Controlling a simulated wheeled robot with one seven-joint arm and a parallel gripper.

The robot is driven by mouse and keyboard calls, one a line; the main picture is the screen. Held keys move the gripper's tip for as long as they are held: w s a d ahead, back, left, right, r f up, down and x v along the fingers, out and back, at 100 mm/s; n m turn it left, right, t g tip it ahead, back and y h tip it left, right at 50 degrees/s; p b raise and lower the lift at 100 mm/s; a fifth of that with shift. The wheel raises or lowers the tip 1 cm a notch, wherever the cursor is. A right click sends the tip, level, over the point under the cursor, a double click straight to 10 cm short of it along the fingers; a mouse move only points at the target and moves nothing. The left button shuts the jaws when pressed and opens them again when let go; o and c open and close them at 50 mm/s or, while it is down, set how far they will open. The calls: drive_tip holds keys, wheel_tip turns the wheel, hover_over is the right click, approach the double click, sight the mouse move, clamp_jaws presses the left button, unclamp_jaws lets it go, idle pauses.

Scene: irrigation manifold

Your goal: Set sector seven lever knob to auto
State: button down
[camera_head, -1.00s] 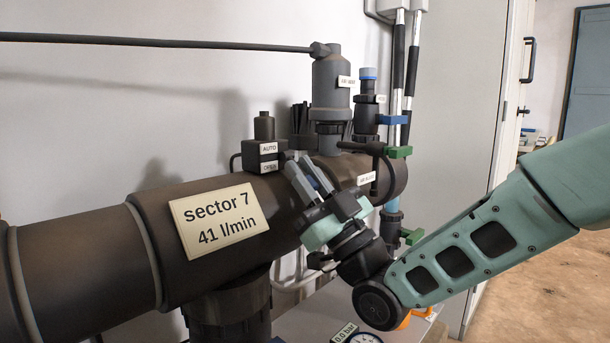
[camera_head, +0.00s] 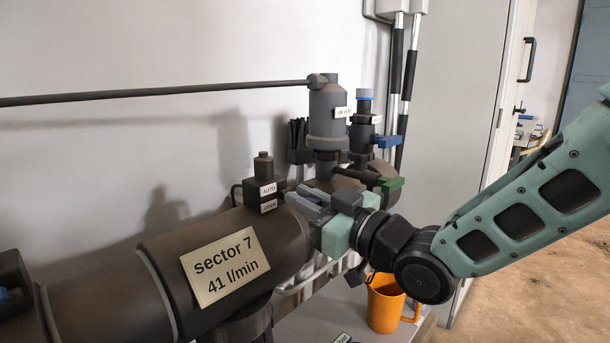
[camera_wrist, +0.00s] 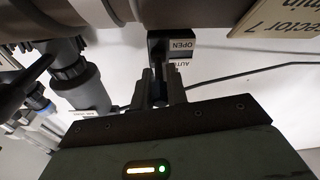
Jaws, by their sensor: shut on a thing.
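The sector 7 valve is a small dark box (camera_head: 250,192) with a short stub on top, on the thick brown pipe. It carries an AUTO label (camera_head: 268,189) above an OPEN label (camera_head: 269,206). My gripper (camera_head: 298,203) is just right of this box, its fingers pointing left. In the wrist view the box (camera_wrist: 157,42) is ahead of the fingers (camera_wrist: 160,88), with OPEN readable and AUTO partly hidden. The fingers are shut on a narrow dark piece, seemingly the lever knob (camera_wrist: 159,74); it is mostly hidden, so its setting cannot be told.
The sector 7 plate (camera_head: 225,266) reads 41 l/min. A grey air vent (camera_head: 327,110), a blue-handled valve (camera_head: 387,141) and a green handle (camera_head: 391,185) stand close behind my gripper. An orange mug (camera_head: 385,302) is below it. Open space lies right of the pipe.

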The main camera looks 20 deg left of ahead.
drive_tip(key=r+h+p, duration=0.1)
drive_tip(key=p, duration=0.2)
drive_tip(key=g+h+p, duration=0.1)
drive_tip(key=h+p, duration=0.1)
drive_tip(key=p, duration=0.1)
drive_tip(key=r+h+p, duration=0.1)
drive_tip(key=p, duration=0.2)
drive_tip(key=shift+w+a+r+g+p, duration=0.1)
drive_tip(key=shift+a+r+g+p, duration=0.2)
drive_tip(key=shift+r+p, duration=0.1)
drive_tip(key=h+p, duration=0.1)
drive_tip(key=p, duration=0.2)
drive_tip(key=shift+a+g+h, duration=0.1)
drive_tip(key=shift+g+h, duration=0.3)
drive_tip(key=shift+p, duration=0.4)
drive_tip(key=shift+f+h, duration=0.15)
drive_tip(key=shift+h, duration=0.15)
drive_tip(key=c, duration=1.4)
unclamp_jaws()
drive_tip(key=shift+a, duration=0.1)
drive_tip(key=shift+w, duration=0.1)
